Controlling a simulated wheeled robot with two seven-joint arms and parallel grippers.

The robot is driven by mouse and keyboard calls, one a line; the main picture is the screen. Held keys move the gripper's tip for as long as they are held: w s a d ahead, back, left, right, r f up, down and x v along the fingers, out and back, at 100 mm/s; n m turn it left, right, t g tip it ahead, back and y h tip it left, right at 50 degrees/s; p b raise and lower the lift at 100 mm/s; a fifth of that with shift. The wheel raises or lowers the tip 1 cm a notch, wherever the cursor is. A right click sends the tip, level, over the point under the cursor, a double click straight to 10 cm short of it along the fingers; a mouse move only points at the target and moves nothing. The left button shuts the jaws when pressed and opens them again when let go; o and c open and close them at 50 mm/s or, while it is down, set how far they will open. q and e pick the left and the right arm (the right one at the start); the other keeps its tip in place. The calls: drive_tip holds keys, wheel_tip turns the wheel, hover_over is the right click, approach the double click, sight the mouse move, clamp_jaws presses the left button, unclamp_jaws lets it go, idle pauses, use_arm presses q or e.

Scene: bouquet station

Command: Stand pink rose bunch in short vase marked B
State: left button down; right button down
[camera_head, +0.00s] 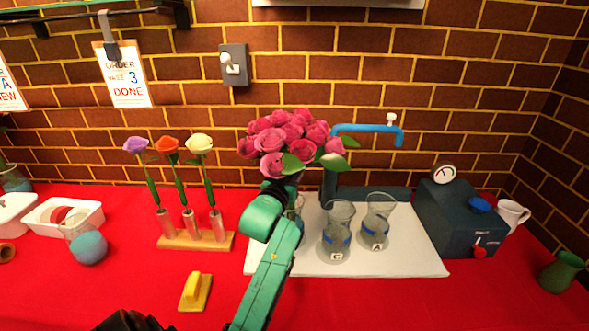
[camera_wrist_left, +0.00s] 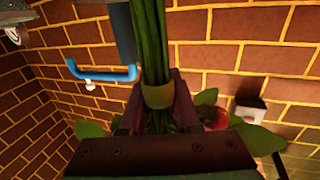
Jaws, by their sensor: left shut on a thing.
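The pink rose bunch (camera_head: 290,137) is a cluster of deep pink roses with green leaves, upright above the white mat (camera_head: 400,262). My left gripper (camera_wrist_left: 157,105) is shut on its green stems (camera_wrist_left: 152,40), close to a tan band; in the head view my green forearm hides the gripper and lower stems. Two glass vases with blue bands stand on the mat, marked C (camera_head: 337,240) and A (camera_head: 376,228). A third glass vase (camera_head: 299,204) is mostly hidden behind my left arm; its mark cannot be read. My right gripper is out of view.
A blue tap (camera_head: 366,128) rises behind the mat. A dark machine with a gauge (camera_head: 460,220) stands right of it. A wooden rack (camera_head: 196,241) with three single flowers stands left, a yellow block (camera_head: 195,291) in front.

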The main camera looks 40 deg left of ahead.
use_arm(q)
drive_tip(key=c, duration=0.6)
unclamp_jaws()
drive_tip(key=shift+o, duration=0.2)
drive_tip(key=p+v, duration=0.2)
drive_tip(key=v, duration=1.2)
drive_tip(key=shift+s+p, duration=0.3)
drive_tip(key=shift+p, duration=0.1)
drive_tip(key=shift+d, duration=0.15)
drive_tip(key=shift+f, duration=0.1)
